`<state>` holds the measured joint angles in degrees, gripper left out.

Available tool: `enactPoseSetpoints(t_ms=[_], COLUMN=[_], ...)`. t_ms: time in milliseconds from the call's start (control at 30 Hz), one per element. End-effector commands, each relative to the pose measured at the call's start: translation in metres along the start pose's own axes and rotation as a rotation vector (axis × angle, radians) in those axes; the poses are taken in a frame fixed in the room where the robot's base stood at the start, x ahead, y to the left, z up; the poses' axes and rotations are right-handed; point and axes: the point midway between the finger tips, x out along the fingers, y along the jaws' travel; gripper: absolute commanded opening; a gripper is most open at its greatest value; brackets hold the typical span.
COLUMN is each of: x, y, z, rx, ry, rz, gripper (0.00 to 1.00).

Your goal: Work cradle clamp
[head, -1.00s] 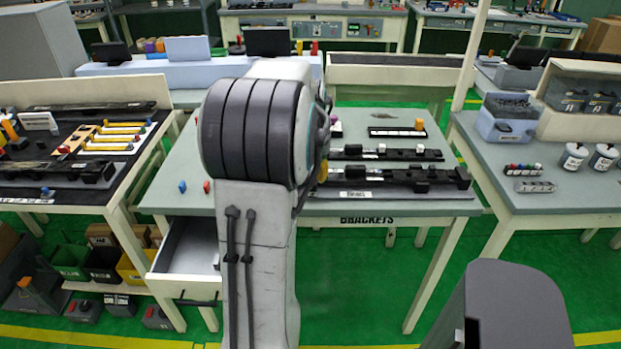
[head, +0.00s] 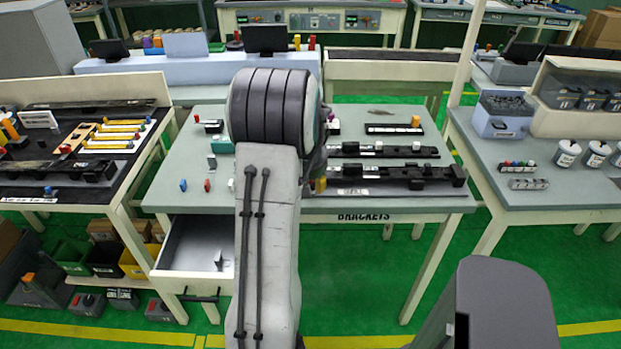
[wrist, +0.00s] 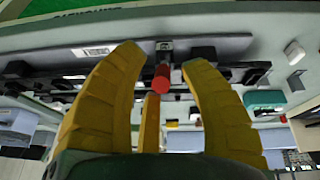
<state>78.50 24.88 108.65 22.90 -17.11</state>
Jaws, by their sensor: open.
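In the wrist view my gripper (wrist: 162,60) has its yellow fingers spread apart. A red cylindrical knob or handle end (wrist: 161,78) shows between the fingers, with no finger visibly touching it. It appears to be on a dark clamp-like fitting on a grey base (wrist: 215,45). In the head view two long black fixtures (head: 385,150) (head: 405,175) lie on the right half of the brackets table (head: 270,205). My arm hides their left ends and most of the gripper; a small yellow part shows at the arm's right edge. Whether the clamp is open or closed cannot be told.
An open drawer (head: 195,272) juts from the table's front left. Small red and blue pegs (head: 183,185) stand on the table's left half. A black strip with an orange block (head: 393,129) lies at the back right. Side benches (head: 75,190) (head: 565,195) flank the table.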

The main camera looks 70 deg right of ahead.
Motion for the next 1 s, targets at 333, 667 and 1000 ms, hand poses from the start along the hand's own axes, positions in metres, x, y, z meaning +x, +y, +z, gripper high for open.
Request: enactPoseSetpoints(t_ms=[333, 667, 1000], x=[-0.0004, -0.0002, 0.0010], y=[0.0000, -0.0002, -0.0008], z=[0.0000, 0.0004, 0.0020], rx=[0.000, 0.000, 0.000], ry=[0.000, -0.001, -0.001], rz=[0.000, -0.001, 0.000], gripper=[0.19, 0.00, 0.00])
